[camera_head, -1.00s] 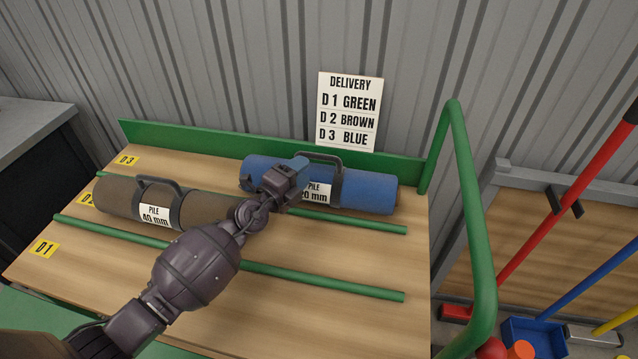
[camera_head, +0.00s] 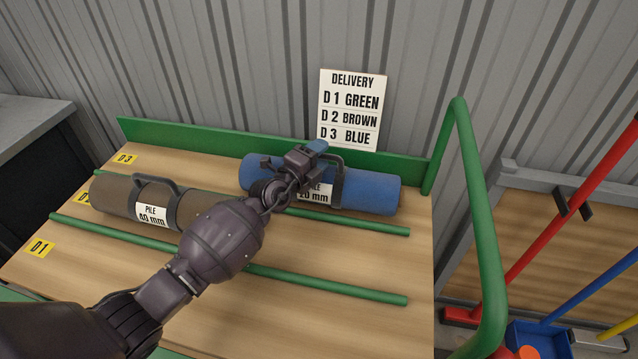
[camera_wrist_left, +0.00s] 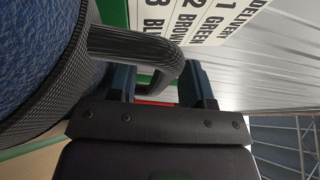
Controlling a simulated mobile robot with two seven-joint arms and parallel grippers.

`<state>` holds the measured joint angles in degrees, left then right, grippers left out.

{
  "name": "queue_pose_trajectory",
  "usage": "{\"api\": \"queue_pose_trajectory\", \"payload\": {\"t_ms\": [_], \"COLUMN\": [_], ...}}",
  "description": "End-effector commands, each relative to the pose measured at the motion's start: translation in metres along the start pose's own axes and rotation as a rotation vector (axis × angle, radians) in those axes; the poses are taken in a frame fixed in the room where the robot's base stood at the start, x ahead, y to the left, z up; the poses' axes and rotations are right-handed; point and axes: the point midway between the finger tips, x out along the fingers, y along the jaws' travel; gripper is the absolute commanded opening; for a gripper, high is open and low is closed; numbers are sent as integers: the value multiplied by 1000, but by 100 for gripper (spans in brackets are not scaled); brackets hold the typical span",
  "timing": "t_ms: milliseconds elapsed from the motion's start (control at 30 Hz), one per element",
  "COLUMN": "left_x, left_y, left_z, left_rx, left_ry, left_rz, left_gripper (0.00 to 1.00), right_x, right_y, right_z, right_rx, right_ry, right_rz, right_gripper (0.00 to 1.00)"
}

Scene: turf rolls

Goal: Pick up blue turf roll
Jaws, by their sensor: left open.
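The blue turf roll (camera_head: 372,192) lies in the back lane of the wooden shelf, with a dark carry handle (camera_head: 338,172) on top. Its label is partly hidden behind my left arm. My left gripper (camera_head: 316,148) is open above the roll, beside the handle. In the left wrist view, the blue surface (camera_wrist_left: 38,45) fills the left side. The ribbed handle (camera_wrist_left: 135,45) reaches across to the open fingers (camera_wrist_left: 160,85), its bend showing between them; I cannot tell whether they touch. My right gripper is out of view.
A brown turf roll (camera_head: 112,194) lies in the middle lane, left of my arm. Green rails (camera_head: 330,284) divide the shelf. A delivery sign (camera_head: 350,108) stands behind the blue roll. A green tubular frame (camera_head: 478,210) rises at the right. The front lane is bare.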

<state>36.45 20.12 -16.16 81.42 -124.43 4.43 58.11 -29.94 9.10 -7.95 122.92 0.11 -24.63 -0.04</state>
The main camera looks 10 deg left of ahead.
Motion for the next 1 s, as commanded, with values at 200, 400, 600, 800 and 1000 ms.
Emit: {"api": "queue_pose_trajectory", "payload": {"t_ms": [200, 400, 600, 800, 1000], "left_x": [0, 0, 0, 0, 0], "left_y": [0, 0, 0, 0, 0], "left_z": [0, 0, 0, 0, 0], "left_rx": [0, 0, 0, 0, 0], "left_ry": [0, 0, 0, 0, 0], "left_rz": [0, 0, 0, 0, 0], "left_gripper": [18, 0, 0, 0, 0], "right_x": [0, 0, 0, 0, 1], "right_y": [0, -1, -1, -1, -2], "right_z": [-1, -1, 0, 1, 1], "right_rx": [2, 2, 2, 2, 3], "right_ry": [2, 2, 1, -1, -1], "right_rz": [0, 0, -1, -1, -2], "right_gripper": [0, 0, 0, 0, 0]}}
